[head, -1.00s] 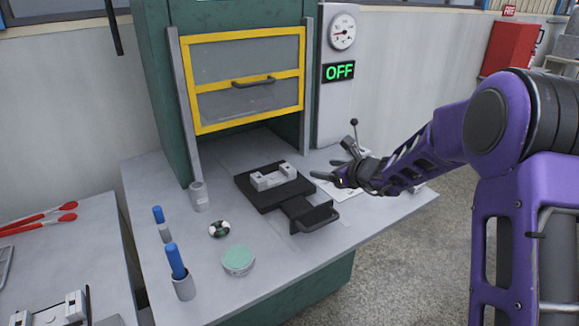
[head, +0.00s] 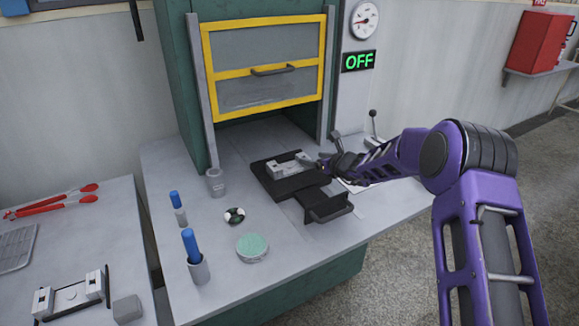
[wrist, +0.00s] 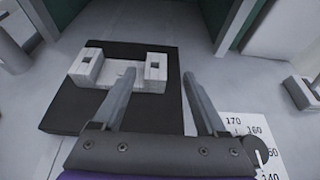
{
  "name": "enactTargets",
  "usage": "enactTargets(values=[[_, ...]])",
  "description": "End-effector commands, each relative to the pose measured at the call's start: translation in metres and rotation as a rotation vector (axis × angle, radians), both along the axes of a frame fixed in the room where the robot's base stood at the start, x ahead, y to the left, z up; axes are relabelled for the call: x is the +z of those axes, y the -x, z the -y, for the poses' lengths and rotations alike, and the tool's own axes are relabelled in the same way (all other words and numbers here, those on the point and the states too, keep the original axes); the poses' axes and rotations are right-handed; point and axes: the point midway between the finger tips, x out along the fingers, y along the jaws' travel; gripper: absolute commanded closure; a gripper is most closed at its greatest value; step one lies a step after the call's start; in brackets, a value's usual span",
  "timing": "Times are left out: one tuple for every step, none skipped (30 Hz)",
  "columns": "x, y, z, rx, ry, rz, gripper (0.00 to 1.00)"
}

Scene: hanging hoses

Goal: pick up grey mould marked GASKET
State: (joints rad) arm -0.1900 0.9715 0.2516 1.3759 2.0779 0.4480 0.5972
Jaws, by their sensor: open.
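A light grey mould (head: 288,166) with a raised block at each end sits on a black plate (head: 268,184) under the press. In the wrist view the mould (wrist: 88,69) is at upper left, and no marking on it can be read. In the head view my gripper (head: 326,163) is at the mould's right end.
The yellow-framed press guard (head: 266,68) is raised above the plate, with a post on each side. A drawer-like black handle (head: 328,208) juts forward. A grey cup (head: 215,183), blue-handled tools (head: 192,246) and a green-topped tin (head: 252,246) stand left.

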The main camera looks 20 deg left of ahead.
Motion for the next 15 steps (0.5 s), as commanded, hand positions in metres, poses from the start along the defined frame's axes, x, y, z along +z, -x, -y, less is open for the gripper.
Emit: enactTargets(values=[[-0.004,-0.001,-0.005,0.002,0.001,-0.002,0.25],[-0.005,-0.002,-0.008,0.002,0.000,-0.001,0.25],[-0.009,-0.004,-0.012,0.003,0.002,-0.003,0.25],[-0.012,-0.007,-0.015,0.002,0.001,-0.002,0.25],[-0.014,-0.008,-0.019,0.002,0.001,-0.002,0.25],[-0.018,-0.011,-0.024,0.003,0.001,-0.001,0.25],[-0.018,-0.014,-0.026,0.002,0.002,0.000,0.25],[-0.019,-0.016,-0.028,0.001,0.001,-0.001,0.25],[-0.020,-0.018,-0.030,0.001,0.000,0.000,0.25],[-0.022,-0.020,-0.032,0.002,0.002,0.000,0.25],[-0.023,-0.021,-0.033,0.000,0.001,0.000,0.25],[-0.024,-0.022,-0.035,0.000,0.001,-0.001,0.25],[-0.024,-0.023,-0.036,0.000,0.001,0.000,0.25],[-0.024,-0.023,-0.036,0.000,0.001,0.000,0.25],[-0.025,-0.024,-0.037,0.000,0.001,0.000,0.25]])
